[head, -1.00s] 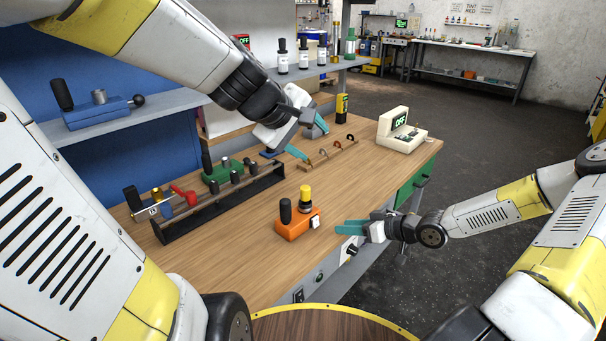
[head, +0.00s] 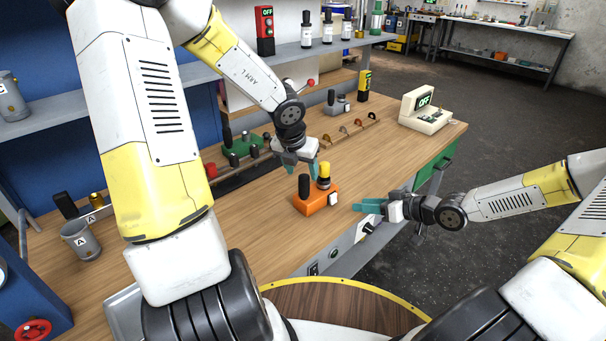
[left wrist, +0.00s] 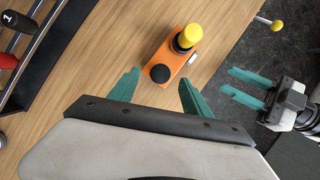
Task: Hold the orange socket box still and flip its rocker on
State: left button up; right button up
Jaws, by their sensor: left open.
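The orange socket box (head: 316,205) stands on the wooden bench, with a black post (head: 304,184), a yellow-topped black plug (head: 324,172) and a white rocker (head: 333,199) on its right side. I cannot tell the rocker's position. My left gripper (head: 305,170) is open, above and just behind the box. In the left wrist view the orange box (left wrist: 177,66) lies ahead of its spread, empty fingers (left wrist: 159,76). My right gripper (head: 369,205) is right of the box near the bench edge, apart from it. Its fingers show parted and empty in the left wrist view (left wrist: 248,87).
A cream display unit (head: 425,112) at the back right reads OFF. A dark rail (head: 235,178) with knobs stands to the left. A grey cup (head: 80,240) is at far left. Bench right of the box is clear.

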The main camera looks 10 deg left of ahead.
aim_at(305, 182)
pick_arm(q)
jog(key=x, duration=0.7)
